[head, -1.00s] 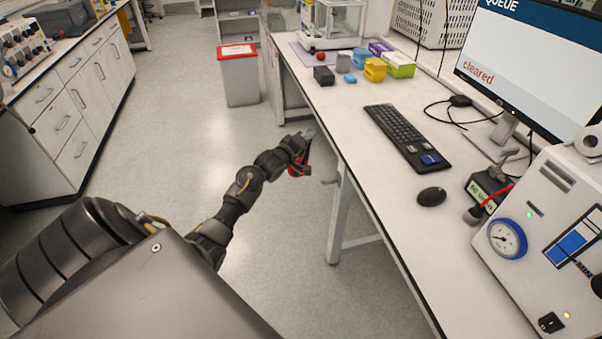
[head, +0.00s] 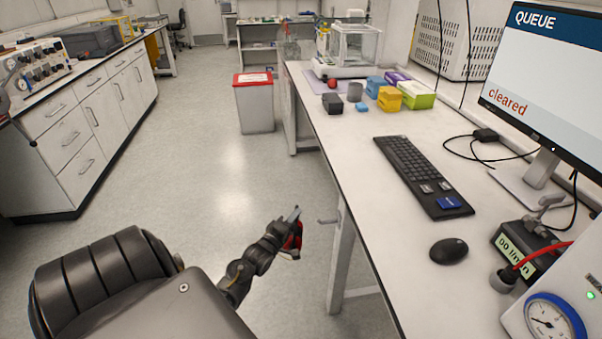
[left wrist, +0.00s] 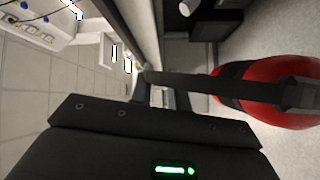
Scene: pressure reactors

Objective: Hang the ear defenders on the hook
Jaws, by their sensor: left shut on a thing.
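The ear defenders (head: 293,241) are red and black. They hang from my left gripper (head: 292,218), which is shut on them beside the bench's left edge. In the left wrist view, a red ear cup (left wrist: 262,97) with a black band is at the right. The band (left wrist: 205,83) crosses the front of the left gripper (left wrist: 165,95). A small grey hook (head: 328,220) sticks out to the left from the bench side, just right of the gripper in the head view. The ear defenders look apart from it. My right gripper is out of view.
The white bench (head: 350,140) carries a keyboard (head: 422,175), a mouse (head: 449,251), a monitor (head: 550,80), coloured boxes and a balance. A bench leg (head: 342,262) stands below the hook. A bin (head: 254,103) is farther back.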

